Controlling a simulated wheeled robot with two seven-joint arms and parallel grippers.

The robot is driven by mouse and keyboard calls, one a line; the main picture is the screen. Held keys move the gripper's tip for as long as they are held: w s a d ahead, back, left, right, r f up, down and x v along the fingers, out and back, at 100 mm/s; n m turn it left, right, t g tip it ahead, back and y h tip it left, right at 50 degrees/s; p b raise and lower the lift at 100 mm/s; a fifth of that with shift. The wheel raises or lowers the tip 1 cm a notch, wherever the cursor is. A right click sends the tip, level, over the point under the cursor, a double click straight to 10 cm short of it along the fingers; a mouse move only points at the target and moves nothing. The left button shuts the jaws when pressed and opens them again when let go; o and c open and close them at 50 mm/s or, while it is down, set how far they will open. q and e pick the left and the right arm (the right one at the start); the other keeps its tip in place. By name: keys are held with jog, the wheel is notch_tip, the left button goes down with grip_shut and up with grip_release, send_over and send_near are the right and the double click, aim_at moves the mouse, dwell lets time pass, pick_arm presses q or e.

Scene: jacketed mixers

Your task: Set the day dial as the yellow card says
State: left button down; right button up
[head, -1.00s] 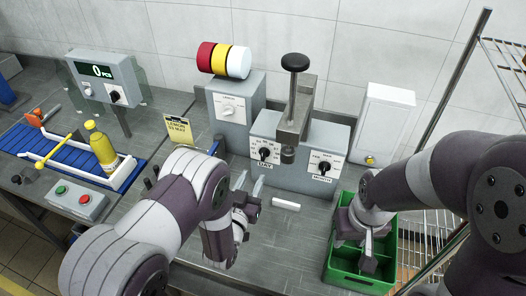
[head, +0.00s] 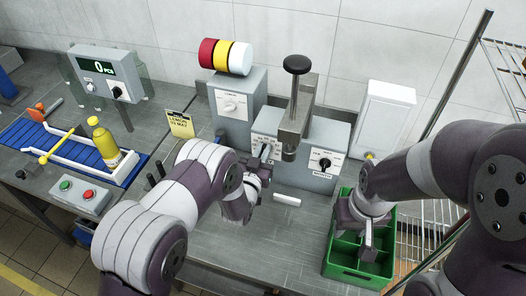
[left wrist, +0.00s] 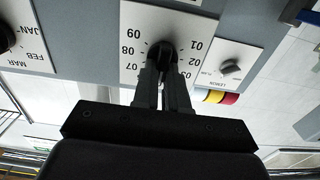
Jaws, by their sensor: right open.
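The yellow card (head: 181,124) stands on the bench left of the stamping machine. It seems to read LEMON and MAY; its day number is too small to read surely. The black day dial (left wrist: 162,50) sits on a white plate with numbers such as 01, 02, 07, 08 and 09; its pointer is hidden. My left gripper (left wrist: 164,72) has a finger on either side of the knob; I cannot tell whether they press on it. In the head view, my left arm partly covers that plate. My right gripper (head: 367,236) is open and empty over the green crate (head: 355,272).
The month dial (head: 323,163) is right of the day dial, with the press column (head: 297,115) between. A grey box with a product dial (head: 231,105) stands left. A white bar (head: 287,199) lies on the bench in front.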

pick_arm(q)
jog(key=shift+w+a+f+n+b, duration=0.1)
jog(key=shift+a+f+n+b, duration=0.1)
jog(key=shift+n+b, duration=1.55)
jog(key=shift+w+a+f+n+b, duration=0.1)
jog(key=shift+a+n+b, duration=0.1)
jog(key=shift+n+b, duration=1.45)
jog(key=shift+a+f+n+b, duration=0.2)
jog(key=shift+n+b, duration=0.85)
jog(key=shift+n, duration=1.35)
jog(key=shift+r, duration=0.1)
jog(key=c, duration=1.2)
grip_release()
jog(key=shift+o, duration=0.2)
